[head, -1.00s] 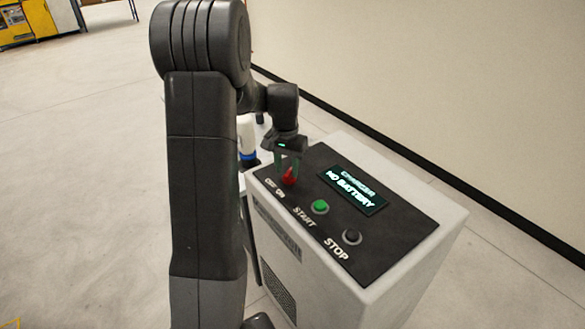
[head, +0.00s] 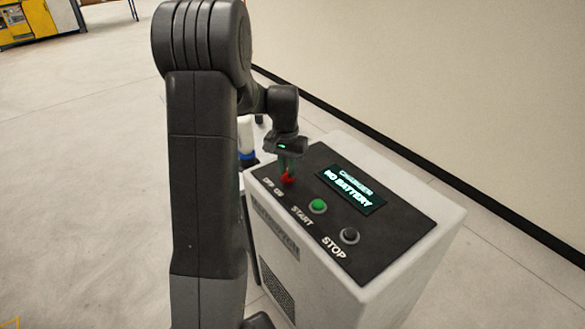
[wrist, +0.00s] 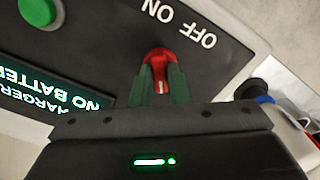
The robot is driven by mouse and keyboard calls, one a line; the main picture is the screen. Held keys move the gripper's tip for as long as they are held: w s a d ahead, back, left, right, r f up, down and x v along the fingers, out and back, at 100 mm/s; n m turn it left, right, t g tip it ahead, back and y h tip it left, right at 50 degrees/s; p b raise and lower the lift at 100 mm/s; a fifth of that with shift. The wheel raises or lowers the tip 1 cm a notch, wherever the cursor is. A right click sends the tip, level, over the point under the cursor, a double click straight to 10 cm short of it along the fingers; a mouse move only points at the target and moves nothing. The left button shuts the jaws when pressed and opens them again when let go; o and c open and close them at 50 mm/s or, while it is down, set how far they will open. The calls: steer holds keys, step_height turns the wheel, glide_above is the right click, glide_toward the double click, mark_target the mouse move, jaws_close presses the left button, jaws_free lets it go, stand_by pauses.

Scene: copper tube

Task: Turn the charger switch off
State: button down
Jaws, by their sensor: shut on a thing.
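The charger (head: 370,272) is a pale box with a dark sloping top panel. Its red switch knob (head: 288,179) sits at the panel's left end, by the OFF and ON labels. My gripper (head: 287,172) reaches down onto the knob from above. In the wrist view the two green fingers (wrist: 161,92) are shut on the red knob (wrist: 158,58), one on each side. A light mark on the knob shows between the fingers. The fingers hide part of the knob, so its exact setting is hard to tell.
The green START button (head: 318,206) and black STOP button (head: 349,235) lie to the right of the knob. A lit display (head: 350,190) reads CHARGER, NO BATTERY. A wall (head: 430,90) runs behind the charger. Open floor (head: 80,170) lies to the left.

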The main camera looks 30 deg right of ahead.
mark_target(286, 172)
steer(key=n, duration=0.5)
steer(key=shift+n, duration=0.3)
steer(key=n, duration=0.5)
steer(key=shift+n, duration=0.4)
steer(key=c, duration=1.4)
jaws_free()
steer(key=shift+r, duration=0.15)
step_height(286, 172, up, 14)
steer(key=shift+a+f, duration=0.15)
steer(key=shift+f, duration=0.05)
steer(key=shift+s, duration=0.1)
